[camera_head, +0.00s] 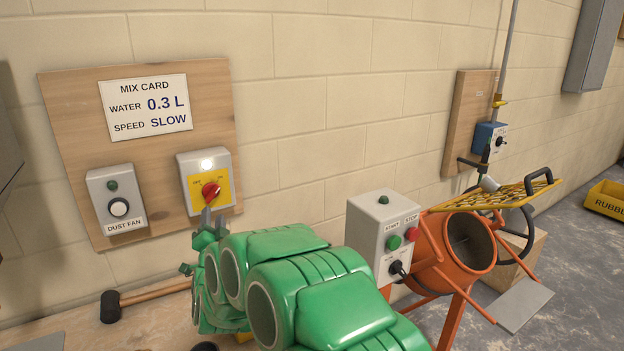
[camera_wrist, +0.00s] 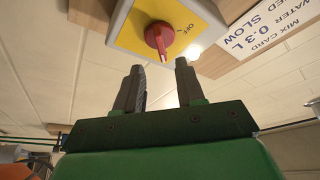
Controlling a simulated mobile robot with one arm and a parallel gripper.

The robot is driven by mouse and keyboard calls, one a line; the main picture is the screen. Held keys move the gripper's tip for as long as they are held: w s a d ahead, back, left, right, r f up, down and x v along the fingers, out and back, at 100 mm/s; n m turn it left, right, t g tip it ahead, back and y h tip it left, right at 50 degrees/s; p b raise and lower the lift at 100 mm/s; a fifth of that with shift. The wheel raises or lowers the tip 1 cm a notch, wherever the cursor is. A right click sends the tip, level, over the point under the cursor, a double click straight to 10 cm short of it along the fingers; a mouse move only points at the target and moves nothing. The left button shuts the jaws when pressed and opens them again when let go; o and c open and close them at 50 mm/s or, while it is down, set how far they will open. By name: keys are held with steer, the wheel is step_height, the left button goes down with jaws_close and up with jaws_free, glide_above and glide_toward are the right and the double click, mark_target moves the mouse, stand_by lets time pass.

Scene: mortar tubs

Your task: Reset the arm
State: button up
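My gripper (camera_head: 206,220) is just below the red rotary knob (camera_head: 210,190) on the yellow plate of a grey switch box (camera_head: 224,158). In the wrist view my gripper (camera_wrist: 160,70) is open, with a clear gap between its two dark fingers. The red knob (camera_wrist: 157,38) shows beyond the fingertips, and nothing is held. Whether a finger touches the knob is unclear. My green arm covers the lower middle of the head view. A white lamp on the switch box is lit.
The box hangs on a wooden board (camera_head: 75,115) beside the dust fan box (camera_head: 117,200) and a mix card (camera_head: 147,106). A start-stop box (camera_head: 383,235) and an orange mixer (camera_head: 470,243) stand right of my arm. A mallet (camera_head: 112,306) lies below the board.

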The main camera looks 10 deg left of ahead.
steer(key=s+d+n+g+h, duration=0.25)
steer(key=d+g, duration=0.25)
steer(key=d, duration=1.1)
steer(key=s+d+n+g+h, duration=0.2)
steer(key=s+d+g, duration=0.3)
steer(key=d, duration=1.1)
steer(key=s+d+g+h, duration=0.2)
steer(key=s+d+g, duration=0.3)
steer(key=s+d, duration=0.8)
steer(key=s+d+f+g+h, duration=0.1)
steer(key=s+d+g+h, duration=0.2)
steer(key=s+d, duration=1.1)
steer(key=s+g, duration=0.2)
steer(key=s, duration=0.5)
steer(key=shift+s+d, duration=0.25)
steer(key=shift+o, duration=0.3)
steer(key=shift+w+m, duration=0.1)
steer(key=shift+m, duration=0.15)
